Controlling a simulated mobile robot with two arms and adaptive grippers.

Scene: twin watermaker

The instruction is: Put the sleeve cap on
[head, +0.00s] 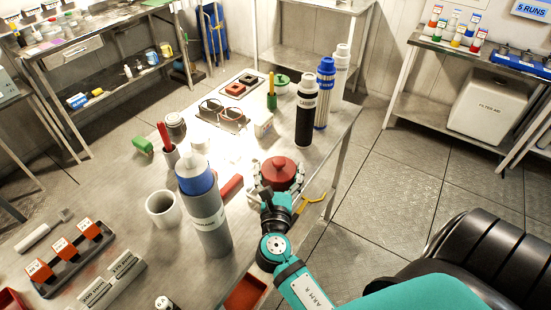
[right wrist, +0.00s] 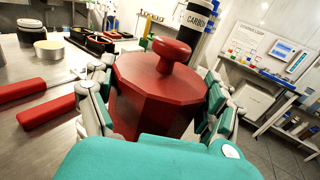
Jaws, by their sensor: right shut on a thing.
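The red sleeve cap (head: 279,171), a faceted block with a round knob on top, is between the fingers of my right gripper (head: 280,180). In the right wrist view the cap (right wrist: 160,85) fills the middle, upright, with the fingers closed on its left and right sides. It is near the right edge of the table; whether it touches the tabletop is hidden. A tall grey cylinder (head: 209,225) with a blue band and a pale top stands upright to the left of my gripper, apart from it. I cannot tell which thing is the sleeve. My left gripper is not in view.
A white cup (head: 163,208) stands left of the grey cylinder. A black carbon cartridge (head: 305,115), a blue one (head: 325,90) and a white one (head: 341,72) stand at the far right of the table. Red-handled tools (right wrist: 48,110) lie left of the gripper.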

